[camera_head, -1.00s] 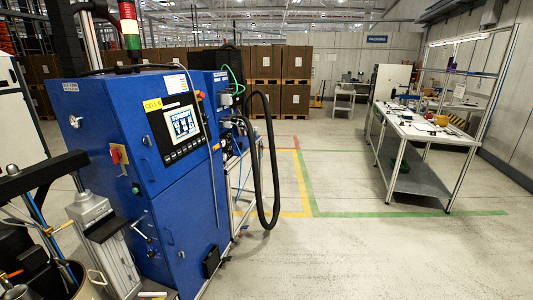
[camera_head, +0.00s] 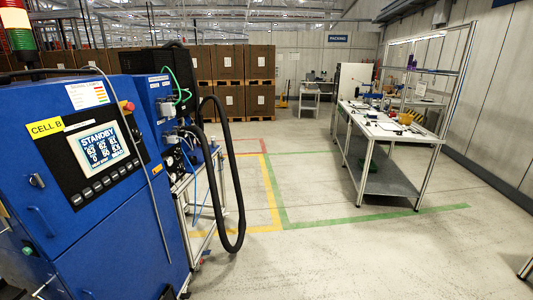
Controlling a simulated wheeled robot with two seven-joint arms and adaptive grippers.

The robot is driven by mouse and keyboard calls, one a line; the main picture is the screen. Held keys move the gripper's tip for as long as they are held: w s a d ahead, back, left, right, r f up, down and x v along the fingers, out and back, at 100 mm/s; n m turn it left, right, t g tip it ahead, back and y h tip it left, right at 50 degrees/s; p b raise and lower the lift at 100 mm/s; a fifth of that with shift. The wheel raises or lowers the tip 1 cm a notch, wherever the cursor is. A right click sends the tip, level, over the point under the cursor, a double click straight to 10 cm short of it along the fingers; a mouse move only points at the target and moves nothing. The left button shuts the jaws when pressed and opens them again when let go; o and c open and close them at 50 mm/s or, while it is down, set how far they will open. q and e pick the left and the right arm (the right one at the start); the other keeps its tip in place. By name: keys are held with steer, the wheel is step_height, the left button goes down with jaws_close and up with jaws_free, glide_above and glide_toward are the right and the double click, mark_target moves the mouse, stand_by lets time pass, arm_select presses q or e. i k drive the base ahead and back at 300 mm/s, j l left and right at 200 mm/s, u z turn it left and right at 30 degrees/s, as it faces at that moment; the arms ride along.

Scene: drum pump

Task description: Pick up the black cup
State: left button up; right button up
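I cannot make out a black cup in the head view. The workbench (camera_head: 378,178) on the right carries several small items, some of them dark, too small to tell apart. Neither of my grippers shows in the head view.
A large blue machine cabinet (camera_head: 110,215) with a screen reading STANDBY stands close on the left. A black hose (camera_head: 236,200) hangs in a loop beside it. Stacked boxes (camera_head: 258,62) stand at the back. The floor (camera_head: 330,255) ahead and toward the bench is clear, with green and yellow lines.

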mark_target(193, 161)
steer(key=i+z, duration=0.1)
steer(key=i, duration=1.5)
steer(key=i+u, duration=0.1)
steer(key=i, duration=0.65)
steer(key=i+l+u, duration=0.1)
steer(key=i+u, duration=0.2)
steer(key=i+l+u, duration=0.6)
steer(key=u, duration=0.2)
steer(key=i+l+u, duration=0.65)
steer(key=l+u, duration=0.2)
steer(key=i+l+u, duration=0.2)
steer(key=l+u, duration=0.5)
steer(key=l, duration=0.35)
steer(key=l+u, duration=0.3)
steer(key=l, duration=0.3)
steer(key=i, duration=0.05)
